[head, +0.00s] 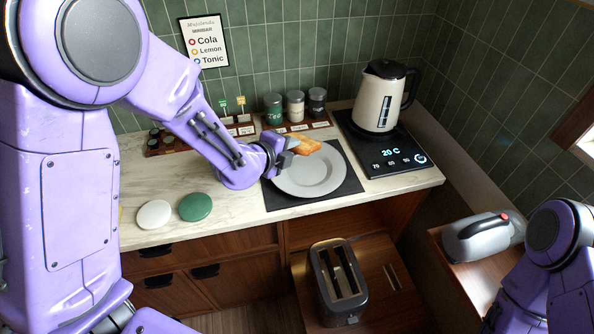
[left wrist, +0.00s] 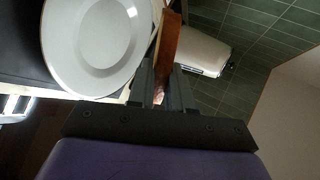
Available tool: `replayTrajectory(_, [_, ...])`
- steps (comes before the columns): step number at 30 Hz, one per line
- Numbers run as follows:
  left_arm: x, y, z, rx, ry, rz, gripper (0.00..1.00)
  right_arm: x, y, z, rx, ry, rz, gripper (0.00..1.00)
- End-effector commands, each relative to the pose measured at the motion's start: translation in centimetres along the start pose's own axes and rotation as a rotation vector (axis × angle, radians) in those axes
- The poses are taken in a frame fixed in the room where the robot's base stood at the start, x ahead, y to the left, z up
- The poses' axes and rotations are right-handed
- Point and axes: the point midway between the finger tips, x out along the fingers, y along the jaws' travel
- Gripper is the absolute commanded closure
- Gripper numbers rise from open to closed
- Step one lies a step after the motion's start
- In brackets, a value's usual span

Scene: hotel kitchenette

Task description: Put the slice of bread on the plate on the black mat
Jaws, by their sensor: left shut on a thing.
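The slice of bread (head: 308,146) is golden brown and held by my left gripper (head: 288,150). It is over the far part of the plate (head: 312,183); the head view does not make the gap clear. In the left wrist view the slice (left wrist: 170,38) shows edge-on between the two fingers (left wrist: 163,88), beside the plate (left wrist: 62,60). The plate is round, light grey and empty, and lies on the black mat (head: 350,190) on the counter. My right arm shows at the lower right of the head view, but its gripper is out of view.
A kettle (head: 382,98) stands on a black base (head: 398,160) right of the mat. Jars (head: 295,106) stand behind the plate. White (head: 153,214) and green (head: 195,207) discs lie to the left. A toaster (head: 339,284) stands below, in front of the counter.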

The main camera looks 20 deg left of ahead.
Motion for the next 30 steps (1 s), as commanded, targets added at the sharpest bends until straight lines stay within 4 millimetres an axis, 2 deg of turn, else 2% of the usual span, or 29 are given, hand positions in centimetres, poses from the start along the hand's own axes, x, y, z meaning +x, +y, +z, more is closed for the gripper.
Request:
replayTrajectory(1, [0.9,1.6,0.0,-0.002,0.000,0.000,1.00,1.6,-0.1,0.6,0.000,0.000,0.000,0.57])
replayTrajectory(9, [3.0,5.3,0.0,0.001,0.000,0.000,1.00,5.0,-0.5,2.0,0.000,0.001,-0.001,0.57])
replayTrajectory(19, [3.1,5.6,0.0,0.000,0.001,-0.001,1.00,5.1,-0.5,2.1,0.000,0.001,0.000,0.57])
replayTrajectory(20, [3.1,5.6,0.0,0.000,0.001,0.000,0.77,5.1,-0.5,2.1,0.000,0.001,-0.001,0.57])
replayTrajectory(21, [3.1,5.6,0.0,0.000,0.001,0.000,0.64,5.1,-0.5,2.1,0.000,0.001,-0.001,0.57])
replayTrajectory(30, [3.0,5.6,0.0,0.000,0.001,0.000,0.63,5.0,-0.5,2.0,0.000,0.001,-0.001,0.57])
